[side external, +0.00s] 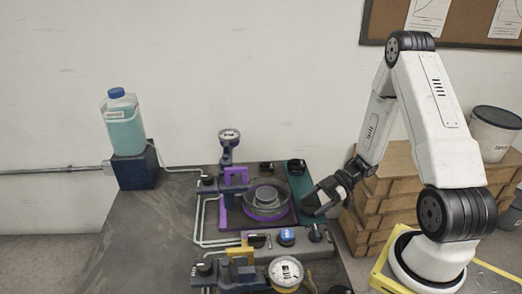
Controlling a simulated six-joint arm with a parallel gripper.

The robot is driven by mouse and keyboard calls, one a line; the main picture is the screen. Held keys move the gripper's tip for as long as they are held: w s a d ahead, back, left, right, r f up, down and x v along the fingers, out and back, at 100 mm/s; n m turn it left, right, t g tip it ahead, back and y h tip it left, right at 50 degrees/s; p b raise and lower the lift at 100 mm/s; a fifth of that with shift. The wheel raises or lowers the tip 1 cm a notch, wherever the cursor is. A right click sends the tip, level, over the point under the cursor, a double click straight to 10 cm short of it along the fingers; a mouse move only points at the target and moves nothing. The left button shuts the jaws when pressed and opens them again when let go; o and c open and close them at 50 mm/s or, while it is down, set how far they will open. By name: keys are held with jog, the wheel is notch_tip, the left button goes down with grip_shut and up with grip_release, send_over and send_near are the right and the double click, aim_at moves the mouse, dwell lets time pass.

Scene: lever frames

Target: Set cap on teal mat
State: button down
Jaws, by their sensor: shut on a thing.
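The teal mat (299,184) is a narrow strip along the right side of the bench fixture, partly hidden by my gripper. My gripper (314,204) is low over the mat's front right part, its fingers pointing down and left. It is shut on a small dark piece, which looks like the cap; its outline blends with the dark fingers. I cannot tell whether this piece touches the mat. A black round knob-like part (296,167) stands at the mat's far end.
Left of the mat, a grey round fitting with a purple ring (265,203) sits on a dark plate. A purple lever clamp (235,180) and a gauge (229,136) stand behind-left. Blue and black knobs (287,236) are in front.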

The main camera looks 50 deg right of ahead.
grip_release()
jog(key=shift+f, duration=0.1)
jog(key=shift+d+r, duration=0.1)
jog(key=shift+r, duration=0.15)
jog(key=v, duration=1.1)
jog(key=shift+s+d+r, duration=0.15)
jog(key=shift+s+d, duration=0.1)
jog(key=shift+d, duration=0.05)
